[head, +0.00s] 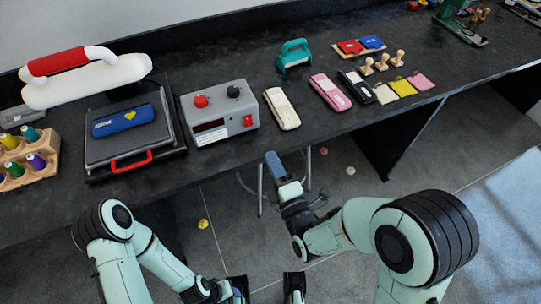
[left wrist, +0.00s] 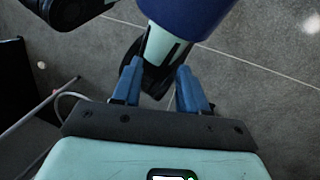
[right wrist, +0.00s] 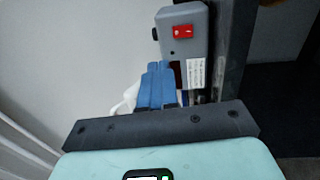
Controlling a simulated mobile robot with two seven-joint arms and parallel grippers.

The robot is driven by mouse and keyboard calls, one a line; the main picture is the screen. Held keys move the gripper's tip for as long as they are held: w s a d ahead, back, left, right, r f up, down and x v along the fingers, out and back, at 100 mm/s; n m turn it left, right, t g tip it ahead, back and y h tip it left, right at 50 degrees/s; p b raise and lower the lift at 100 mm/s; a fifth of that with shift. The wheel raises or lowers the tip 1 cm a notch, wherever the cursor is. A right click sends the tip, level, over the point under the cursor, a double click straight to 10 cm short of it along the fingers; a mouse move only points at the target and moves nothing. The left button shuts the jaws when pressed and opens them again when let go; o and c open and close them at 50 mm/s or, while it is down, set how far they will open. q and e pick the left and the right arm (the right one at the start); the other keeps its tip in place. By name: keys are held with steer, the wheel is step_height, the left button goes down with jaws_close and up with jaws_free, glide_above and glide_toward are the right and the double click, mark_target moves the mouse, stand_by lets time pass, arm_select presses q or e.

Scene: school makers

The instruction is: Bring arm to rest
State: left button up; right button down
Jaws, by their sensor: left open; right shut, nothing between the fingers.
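My right gripper (head: 274,165) is in front of the table's front edge, below the cream case. Its blue fingers are pressed together and empty, and they show in the right wrist view (right wrist: 157,85). Beyond them in that view is the grey control box with a red switch (right wrist: 182,31). My left gripper (left wrist: 158,82) is open, with its two blue fingers apart and nothing between them. The floor and parts of my own body are behind it. In the head view my left arm bends down to the bottom edge, and its fingertips cannot be made out.
The dark table (head: 225,160) holds a press with a blue case (head: 124,119), the control box (head: 218,112), a cream case (head: 281,109), a pink case (head: 329,93), a teal tool (head: 294,55) and several stamps. A thread rack (head: 27,157) stands at left. Small balls lie on the floor.

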stand_by(0.4)
steer(key=s+d+f+m+g+h+p, duration=0.1)
steer(key=s+d+f+m+g+p, duration=0.2)
steer(key=f, duration=0.4)
steer(key=s+d+f+m+g+h+p, duration=0.1)
steer(key=d+f+m+g+h+p, duration=0.15)
steer(key=f+m+g, duration=0.35)
steer(key=s+d+f+m+g+h+p, duration=0.1)
steer(key=s+d+f+m+p, duration=0.15)
steer(key=f, duration=0.55)
arm_select(q)
step_height(320, 180, up, 13)
steer(key=p, duration=0.5)
steer(key=shift+w+g+p, duration=0.15)
steer(key=shift+g+p, duration=0.2)
steer(key=shift+g, duration=0.05)
arm_select(e)
steer(key=s+f+m+g+y, duration=0.1)
steer(key=s+f+m+g, duration=0.1)
steer(key=s+m+g, duration=0.2)
steer(key=s+f+m+g+y, duration=0.1)
steer(key=s+f+m+g, duration=0.2)
steer(key=s+m, duration=0.7)
steer(key=s+g, duration=0.2)
steer(key=s, duration=0.2)
steer(key=shift+s+d+f, duration=0.15)
steer(key=shift+s+f, duration=0.15)
